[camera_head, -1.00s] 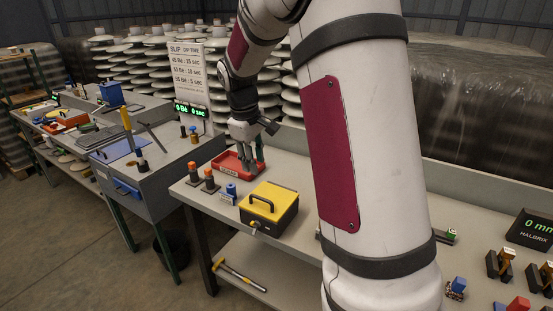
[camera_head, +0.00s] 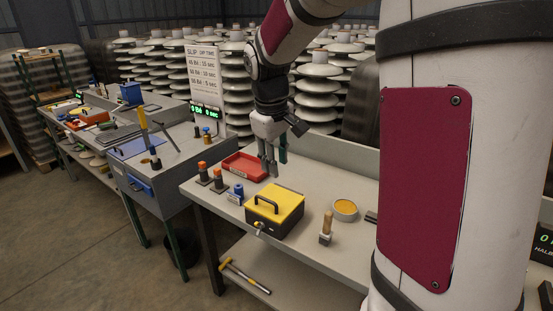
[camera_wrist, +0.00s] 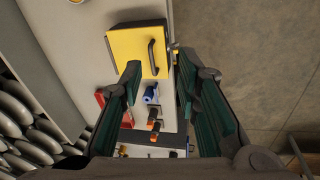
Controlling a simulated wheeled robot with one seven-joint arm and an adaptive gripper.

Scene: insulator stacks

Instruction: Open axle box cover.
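The axle box (camera_head: 274,212) is black with a yellow cover (camera_head: 275,201) and a black bar handle; its cover is shut. It stands on the grey workbench, with a small latch-like part (camera_head: 259,227) low on its front. In the wrist view the yellow cover (camera_wrist: 130,50) and its handle (camera_wrist: 152,58) show near the fingertips. My gripper (camera_head: 273,172) points down above the bench, behind the box and near the red tray. Its two green-padded fingers (camera_wrist: 158,66) are spread apart with nothing between them. It appears apart from the box.
A red tray (camera_head: 232,171) lies left of my gripper. Orange-topped pieces (camera_head: 203,172) and a blue piece (camera_head: 238,191) stand left of the box. A round tin (camera_head: 345,214) and a wooden-handled tool (camera_head: 327,226) stand to its right. A hammer (camera_head: 243,274) lies on the lower shelf.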

